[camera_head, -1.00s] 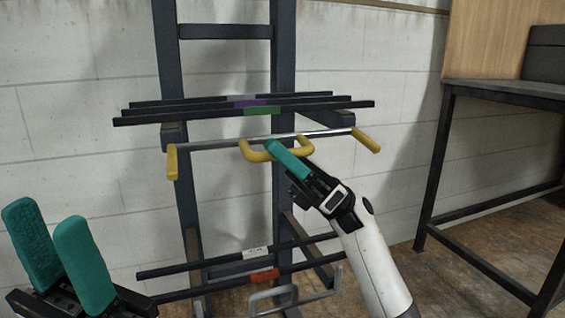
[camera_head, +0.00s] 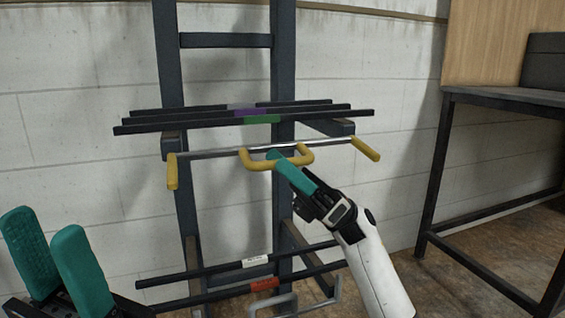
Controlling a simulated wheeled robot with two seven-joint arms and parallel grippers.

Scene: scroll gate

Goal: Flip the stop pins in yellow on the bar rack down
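The dark bar rack (camera_head: 184,229) stands against the wall. A silver rod (camera_head: 215,151) crosses it, with a yellow pin hanging at its left end (camera_head: 172,171) and another angled down to the right at its right end (camera_head: 366,149). A yellow U-shaped handle (camera_head: 250,163) at the rod's middle points toward me. My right gripper (camera_head: 275,157) has its teal fingertip at this handle, overlapping it in view; contact is unclear. Only one finger shows clearly, so its opening is hidden. My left gripper (camera_head: 50,245) is open and empty at the lower left, its two teal fingers apart.
Several dark bars lie on the rack above the rod, with purple (camera_head: 250,112) and green (camera_head: 262,119) middles. Lower bars carry white (camera_head: 255,261) and red (camera_head: 264,284) marks, with a grey handle (camera_head: 272,304) below. A dark table (camera_head: 500,96) stands right.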

